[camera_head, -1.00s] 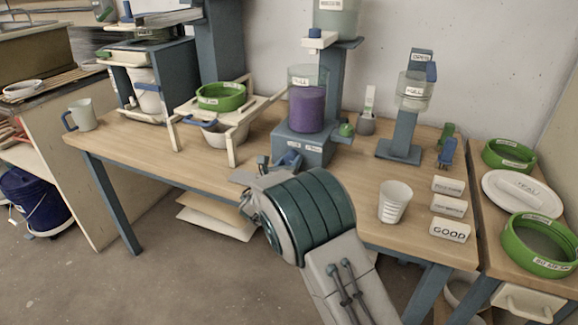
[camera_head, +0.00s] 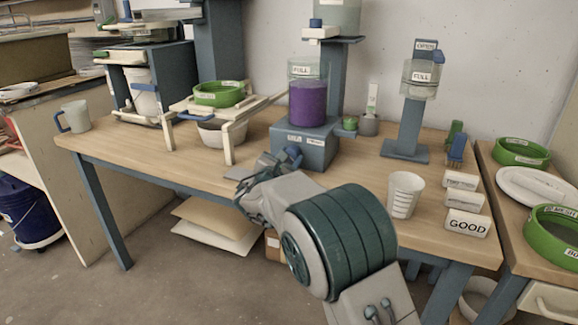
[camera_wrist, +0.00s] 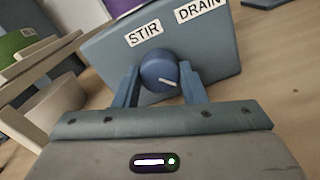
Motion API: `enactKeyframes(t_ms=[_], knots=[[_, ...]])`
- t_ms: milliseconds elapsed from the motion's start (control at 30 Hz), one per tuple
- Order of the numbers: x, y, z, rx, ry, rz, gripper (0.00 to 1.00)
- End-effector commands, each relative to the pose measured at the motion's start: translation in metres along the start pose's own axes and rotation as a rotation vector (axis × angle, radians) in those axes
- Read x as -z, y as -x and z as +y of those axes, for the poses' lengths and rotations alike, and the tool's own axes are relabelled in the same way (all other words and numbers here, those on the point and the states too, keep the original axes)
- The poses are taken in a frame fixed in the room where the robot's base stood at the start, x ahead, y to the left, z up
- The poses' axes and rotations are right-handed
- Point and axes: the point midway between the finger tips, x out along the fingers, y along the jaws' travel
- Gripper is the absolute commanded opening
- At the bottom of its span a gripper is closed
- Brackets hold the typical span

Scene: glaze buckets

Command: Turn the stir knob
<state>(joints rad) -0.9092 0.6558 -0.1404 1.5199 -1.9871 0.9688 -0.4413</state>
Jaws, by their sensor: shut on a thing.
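The stir knob (camera_wrist: 160,72) is a round blue knob with a white pointer line, on the front of a blue-grey box (camera_wrist: 205,48) below a STIR label (camera_wrist: 143,34). In the wrist view my gripper (camera_wrist: 162,80) has one finger on each side of the knob and is shut on it. In the head view my gripper (camera_head: 283,160) is at the front of the box (camera_head: 305,145), and the knob shows as a small blue spot (camera_head: 293,152). A clear vessel of purple liquid (camera_head: 307,103) stands on the box.
A DRAIN label (camera_wrist: 199,9) is right of STIR. A white cup (camera_head: 404,194) and a GOOD block (camera_head: 467,223) stand on the right of the table. A white stand with a green sieve (camera_head: 219,94) is left of the box. A FULL container (camera_head: 421,77) stands behind right.

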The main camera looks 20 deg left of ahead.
Motion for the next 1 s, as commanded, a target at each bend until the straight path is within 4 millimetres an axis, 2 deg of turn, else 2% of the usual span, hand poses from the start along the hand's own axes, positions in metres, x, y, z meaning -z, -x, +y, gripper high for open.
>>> enactKeyframes(t_ms=[567, 600, 633, 667, 1000], knots=[[0.0010, 0.0007, 0.0006, -0.001, -0.032, 0.002, 0.14], [0.0011, 0.0008, 0.0006, -0.001, -0.032, 0.002, 0.48], [0.0010, 0.0007, 0.0006, -0.001, -0.031, 0.002, 0.57], [0.0010, 0.0007, 0.0006, -0.001, -0.031, 0.002, 0.59], [0.0002, 0.0045, 0.0008, -0.001, -0.031, 0.001, 0.59]])
